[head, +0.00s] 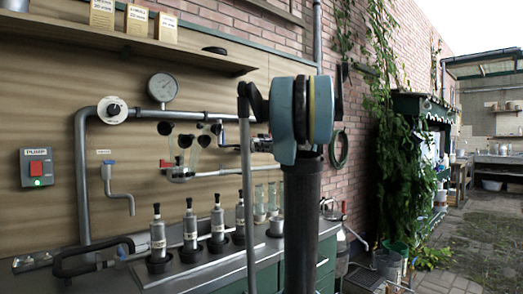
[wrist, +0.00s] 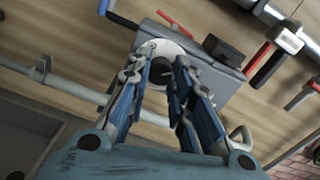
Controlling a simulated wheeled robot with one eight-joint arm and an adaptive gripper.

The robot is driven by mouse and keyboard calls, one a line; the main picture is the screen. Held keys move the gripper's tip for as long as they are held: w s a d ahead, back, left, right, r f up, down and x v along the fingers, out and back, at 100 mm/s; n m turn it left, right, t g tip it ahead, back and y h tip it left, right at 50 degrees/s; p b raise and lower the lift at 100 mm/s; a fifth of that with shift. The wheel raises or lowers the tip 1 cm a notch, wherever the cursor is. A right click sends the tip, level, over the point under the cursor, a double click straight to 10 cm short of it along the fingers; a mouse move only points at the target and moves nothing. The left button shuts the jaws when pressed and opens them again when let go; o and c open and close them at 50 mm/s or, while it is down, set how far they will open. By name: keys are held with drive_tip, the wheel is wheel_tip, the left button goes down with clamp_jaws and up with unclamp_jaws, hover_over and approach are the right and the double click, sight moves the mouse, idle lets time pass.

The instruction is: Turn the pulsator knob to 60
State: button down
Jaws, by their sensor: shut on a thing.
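In the wrist view, the dark pulsator knob (wrist: 161,73) stands on a round white dial (wrist: 168,47) on the face of a grey box (wrist: 217,84). My gripper (wrist: 164,62) has its two blue-backed fingers on either side of the knob, shut on it. The fingers cover parts of the dial, and its numbers and the knob's setting cannot be read. A thin red piece (wrist: 174,24) lies across the box's upper part.
Pipes run along the wooden wall, with a pressure gauge (head: 163,88) and another white dial (head: 113,110). A red pump switch (head: 36,168) is at left. Several capped cylinders stand on the counter (head: 190,272).

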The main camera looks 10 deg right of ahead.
drive_tip(key=shift+f+m, duration=0.15)
drive_tip(key=shift+m, duration=0.15)
drive_tip(key=c, duration=1.4)
unclamp_jaws()
